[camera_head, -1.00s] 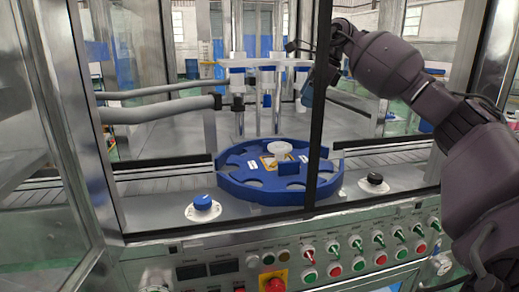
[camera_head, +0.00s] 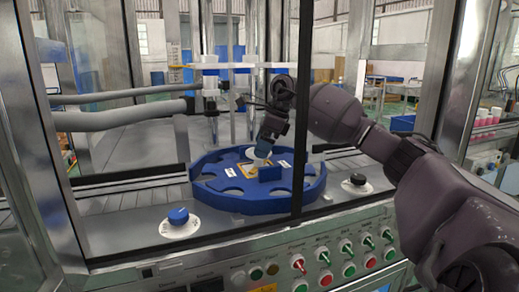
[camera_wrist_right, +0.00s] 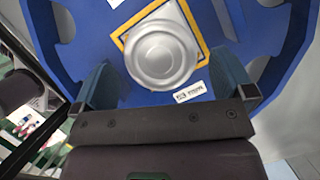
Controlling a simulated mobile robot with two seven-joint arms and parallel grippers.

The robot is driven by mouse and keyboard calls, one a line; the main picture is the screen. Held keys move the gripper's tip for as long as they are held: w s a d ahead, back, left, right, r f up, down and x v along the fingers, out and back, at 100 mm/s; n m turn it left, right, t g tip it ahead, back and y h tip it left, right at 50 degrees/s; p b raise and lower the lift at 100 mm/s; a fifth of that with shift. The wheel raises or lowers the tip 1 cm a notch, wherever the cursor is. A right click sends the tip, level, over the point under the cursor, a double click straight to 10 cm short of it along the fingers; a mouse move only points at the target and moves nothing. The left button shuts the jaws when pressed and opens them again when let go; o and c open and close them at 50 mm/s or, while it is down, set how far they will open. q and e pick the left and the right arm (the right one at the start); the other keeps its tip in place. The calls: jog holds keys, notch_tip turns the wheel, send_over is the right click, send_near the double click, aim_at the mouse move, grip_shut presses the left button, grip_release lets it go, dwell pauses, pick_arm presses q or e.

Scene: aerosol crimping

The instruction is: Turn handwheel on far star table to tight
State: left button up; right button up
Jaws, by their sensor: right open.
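The handwheel, a pale round knob, sits at the centre of the blue star table (camera_head: 215,192). In the right wrist view the handwheel (camera_wrist_right: 162,55) looks silvery, inside a yellow-edged square on the blue table (camera_wrist_right: 85,20). My right gripper (camera_head: 264,150) reaches in from the right and points down at the table's centre, partly covering the handwheel. In the right wrist view my right gripper (camera_wrist_right: 167,72) is open, one finger on each side of the handwheel, with visible gaps between them. My left gripper is not in view.
A dark frame post (camera_head: 302,110) stands in front of the table beside my right arm. A blue knob (camera_head: 178,216) and a black knob (camera_head: 357,180) flank the table. Grey hoses (camera_head: 120,120) run at the left. A button panel (camera_head: 330,262) lies in front.

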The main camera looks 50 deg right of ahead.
jog(key=shift+w+a+f, duration=0.1)
jog(key=shift+w+f, duration=0.05)
jog(key=shift+f, duration=0.3)
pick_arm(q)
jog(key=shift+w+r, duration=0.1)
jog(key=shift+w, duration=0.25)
